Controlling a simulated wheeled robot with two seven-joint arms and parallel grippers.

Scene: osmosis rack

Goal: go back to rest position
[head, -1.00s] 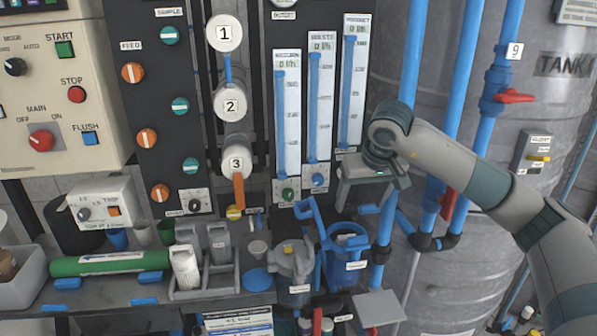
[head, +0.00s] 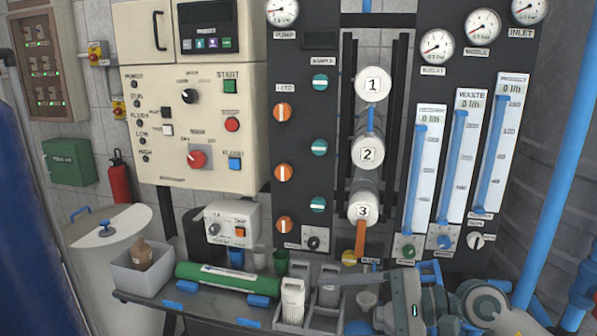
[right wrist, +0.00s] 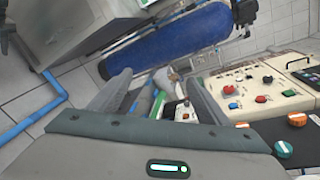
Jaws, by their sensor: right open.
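My right gripper (right wrist: 158,76) is open, its two grey fingers spread with nothing between them in the right wrist view. In the head view, my right gripper (head: 396,314) is low at the bottom right, in front of the bench's items, with its arm coming in from the right. The gripper partly hides what stands behind it on the bench. My left gripper is not in view.
The bench (head: 205,312) carries a green tube (head: 228,278), a white bottle (head: 292,300) and a grey bin (head: 140,270). Behind it stand the control box (head: 190,95) and black panel with flow meters (head: 463,155). A blue tank (right wrist: 180,45) shows in the wrist view.

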